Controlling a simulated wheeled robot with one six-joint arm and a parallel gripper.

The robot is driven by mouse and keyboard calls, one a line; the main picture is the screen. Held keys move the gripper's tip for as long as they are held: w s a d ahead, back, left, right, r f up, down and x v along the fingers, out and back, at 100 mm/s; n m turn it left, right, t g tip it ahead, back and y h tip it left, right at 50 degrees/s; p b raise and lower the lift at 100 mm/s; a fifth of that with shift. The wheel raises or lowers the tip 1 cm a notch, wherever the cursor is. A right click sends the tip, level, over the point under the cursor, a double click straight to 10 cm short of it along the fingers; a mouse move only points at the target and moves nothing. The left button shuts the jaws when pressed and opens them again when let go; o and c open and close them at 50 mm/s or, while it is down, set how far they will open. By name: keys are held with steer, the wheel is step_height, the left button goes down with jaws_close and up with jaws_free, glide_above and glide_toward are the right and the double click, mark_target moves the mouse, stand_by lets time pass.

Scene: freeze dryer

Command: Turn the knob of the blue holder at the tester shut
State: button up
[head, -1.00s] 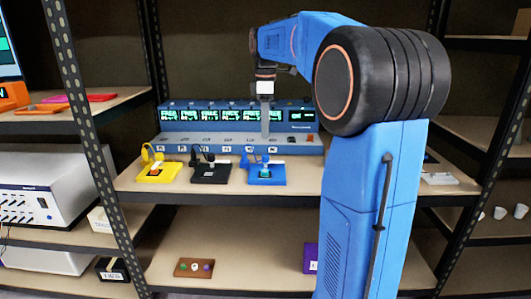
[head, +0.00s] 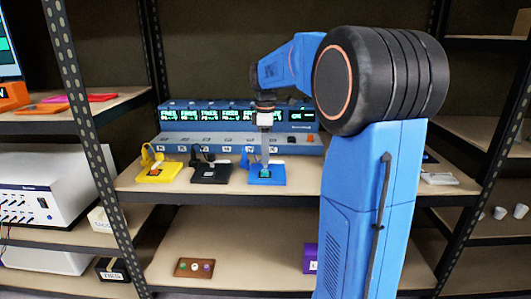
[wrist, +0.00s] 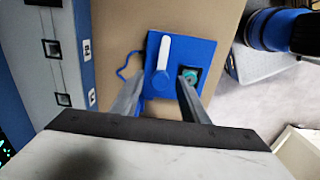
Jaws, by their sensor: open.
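The blue holder (head: 278,181) stands on the shelf in front of the tester (head: 180,141), rightmost of three holders. My gripper (head: 265,160) points down over it. In the wrist view the blue holder (wrist: 153,84) lies between and beyond my open fingers (wrist: 160,80). Its knob, a white rounded bar (wrist: 163,53), shows ahead of the gap between the fingertips; I cannot tell if they touch it. A small teal piece (wrist: 192,74) sits in a dark recess beside the right finger, partly hidden by it.
A black holder (head: 210,178) and a yellow holder (head: 157,175) stand to the left. The tester's lit screens are behind. A blue cable (wrist: 126,66) curls beside the blue holder. A shelf post (head: 82,110) stands at left. The shelf front is clear.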

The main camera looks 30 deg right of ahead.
jaws_close()
steer(key=shift+m, duration=0.3)
steer(key=m, duration=0.3)
steer(key=shift+m, duration=0.4)
steer(key=m, duration=0.9)
steer(key=shift+m, duration=2.3)
